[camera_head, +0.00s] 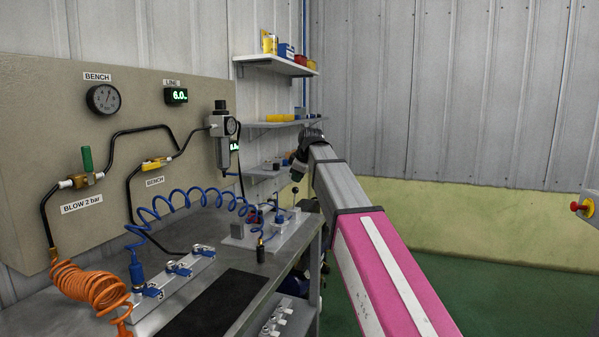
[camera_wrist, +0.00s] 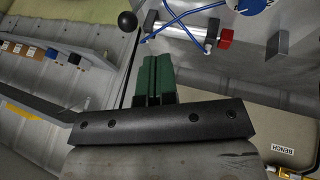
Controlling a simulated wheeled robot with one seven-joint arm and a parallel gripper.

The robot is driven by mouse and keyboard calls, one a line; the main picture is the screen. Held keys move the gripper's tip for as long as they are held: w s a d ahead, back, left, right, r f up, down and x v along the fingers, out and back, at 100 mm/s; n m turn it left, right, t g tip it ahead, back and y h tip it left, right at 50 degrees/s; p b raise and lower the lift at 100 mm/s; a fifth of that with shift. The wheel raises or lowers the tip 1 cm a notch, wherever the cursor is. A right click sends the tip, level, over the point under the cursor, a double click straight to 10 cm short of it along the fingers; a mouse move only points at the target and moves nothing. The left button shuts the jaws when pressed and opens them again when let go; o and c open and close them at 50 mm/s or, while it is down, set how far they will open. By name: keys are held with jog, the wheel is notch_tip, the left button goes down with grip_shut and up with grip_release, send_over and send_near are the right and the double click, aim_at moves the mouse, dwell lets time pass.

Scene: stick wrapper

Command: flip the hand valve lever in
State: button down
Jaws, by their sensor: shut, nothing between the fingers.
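The hand valve lever appears to be the thin stick with a black ball knob (camera_head: 295,190) at the far end of the bench. The black ball knob (camera_wrist: 127,20) also shows at the top of the wrist view, up and left of the fingertips. My gripper (camera_wrist: 154,62) has green fingers pressed together with nothing between them. The fingertips look apart from the knob; the depth between them is hard to judge. The valve body under the lever is unclear.
A small cylinder with a red end (camera_wrist: 226,39) and blue hoses lies near the fingertips. A coiled blue hose (camera_head: 190,197) spans the bench. Wall shelves (camera_head: 275,64) stand behind.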

aim_at(296, 188)
jog(key=w+f, duration=0.5)
jog(key=shift+w+a+f, duration=0.3)
jog(key=shift+w+a, duration=0.05)
jog(key=shift+a, duration=0.05)
jog(key=shift+w+d, duration=0.3)
jog(key=shift+w, duration=0.6)
jog(key=shift+s, duration=0.15)
